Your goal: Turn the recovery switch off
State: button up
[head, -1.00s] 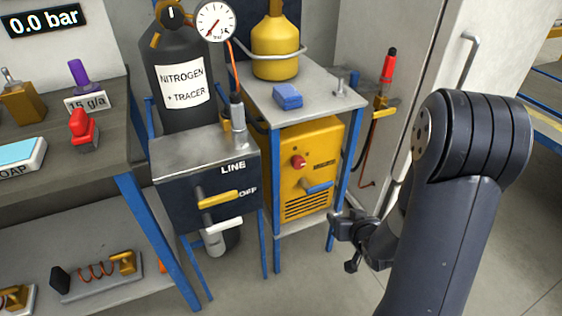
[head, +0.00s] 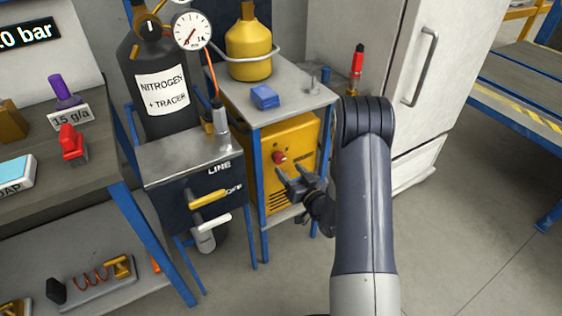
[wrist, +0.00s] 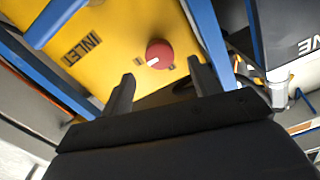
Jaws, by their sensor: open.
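The yellow recovery unit (head: 301,135) stands on the lower shelf of a blue-legged stand. Its front carries a red round knob (head: 279,157). My gripper (head: 291,172) is open and empty in front of the unit, just below and right of the knob. In the wrist view the two fingers of my gripper (wrist: 160,72) point towards the panel on either side of the knob's line, apparently short of it. The blue lever is hidden behind my gripper.
A blue stand leg (head: 328,150) rises close to my gripper. Left of the unit is a dark LINE box (head: 180,195) with yellow and white levers. A blue block (head: 265,97) and yellow bottle (head: 249,50) stand above. The floor at right is free.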

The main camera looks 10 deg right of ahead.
aim_at(281, 160)
jog(key=shift+x, duration=2.8)
jog(key=shift+c, duration=0.5)
jog(key=c, duration=0.9)
